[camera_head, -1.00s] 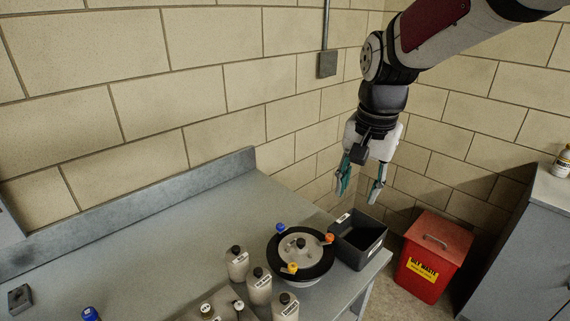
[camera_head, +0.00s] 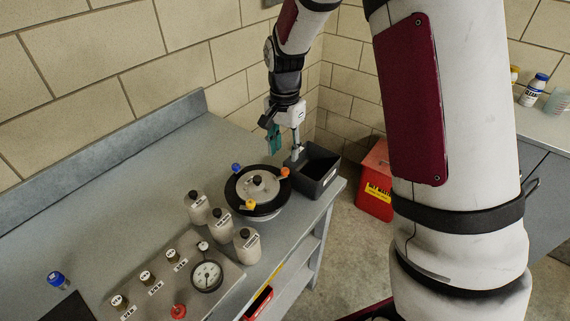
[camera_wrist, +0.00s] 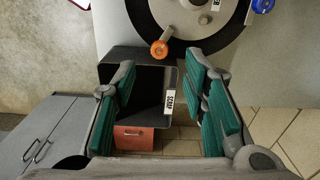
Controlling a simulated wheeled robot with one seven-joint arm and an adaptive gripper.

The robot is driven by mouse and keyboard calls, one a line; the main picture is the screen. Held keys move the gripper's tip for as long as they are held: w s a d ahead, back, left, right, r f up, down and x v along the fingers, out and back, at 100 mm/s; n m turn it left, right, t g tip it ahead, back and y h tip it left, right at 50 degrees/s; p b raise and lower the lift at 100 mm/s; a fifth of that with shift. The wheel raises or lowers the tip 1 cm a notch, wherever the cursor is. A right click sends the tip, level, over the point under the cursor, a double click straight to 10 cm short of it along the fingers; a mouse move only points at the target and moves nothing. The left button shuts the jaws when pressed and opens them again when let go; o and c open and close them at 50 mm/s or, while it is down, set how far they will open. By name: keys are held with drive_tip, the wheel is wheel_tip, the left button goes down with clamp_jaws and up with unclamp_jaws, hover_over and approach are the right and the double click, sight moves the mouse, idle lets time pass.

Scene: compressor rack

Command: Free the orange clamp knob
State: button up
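The orange clamp knob (camera_head: 285,172) is on the right rim of a round grey lid with a black ring (camera_head: 259,206), on the bench. In the wrist view the orange knob (camera_wrist: 159,49) sits at the ring's lower edge, beyond the fingertips. My gripper (camera_head: 285,148) points down above and behind the knob, near the dark bin. The wrist view shows my gripper (camera_wrist: 163,95) open, with teal pads apart and nothing between them. A blue knob (camera_head: 236,168) and a yellow knob (camera_head: 249,204) are also on the ring.
A dark open bin (camera_head: 316,172) stands close to the right of the lid. Several capped bottles (camera_head: 222,222) and a gauge panel (camera_head: 207,275) stand in front. A red waste can (camera_head: 376,185) is on the floor. The bench's left part is mostly clear.

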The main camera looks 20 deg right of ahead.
sight(285, 170)
drive_tip(key=shift+f, duration=3.15)
clamp_jaws()
